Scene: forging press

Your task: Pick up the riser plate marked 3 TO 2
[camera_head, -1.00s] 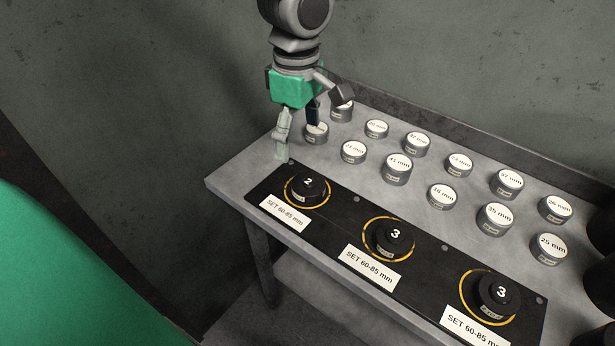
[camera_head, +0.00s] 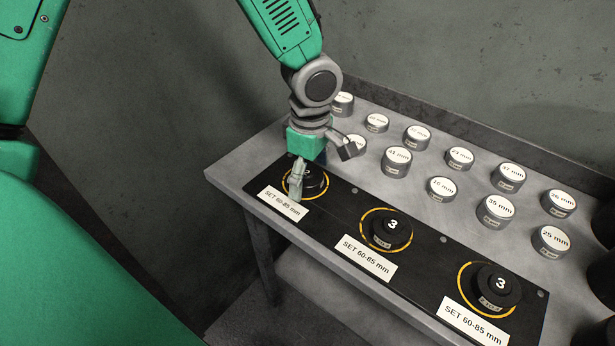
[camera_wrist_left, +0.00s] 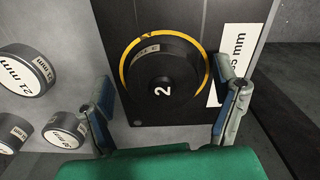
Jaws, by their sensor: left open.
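No label I can read says 3 TO 2. Black round stepped pieces stand in yellow rings on a black strip (camera_head: 345,215). The far-left piece, marked 2 (camera_head: 318,184), is partly hidden by my left gripper (camera_head: 308,180); its top shows in the left wrist view (camera_wrist_left: 165,82). The middle piece (camera_head: 390,233) and the near-right piece (camera_head: 497,287) are each marked 3, with small side tags I cannot read. My left gripper is open above the piece marked 2, its fingers (camera_wrist_left: 170,88) on opposite sides with gaps. My right gripper is not in view.
The strip lies on a grey table (camera_head: 240,165). White labels such as SET 60-85 mm (camera_head: 366,258) lie before the rings. Several grey cylinders with mm labels, including 41 mm (camera_head: 396,160), stand behind the strip. Dark cylinders (camera_head: 595,290) stand at the right edge.

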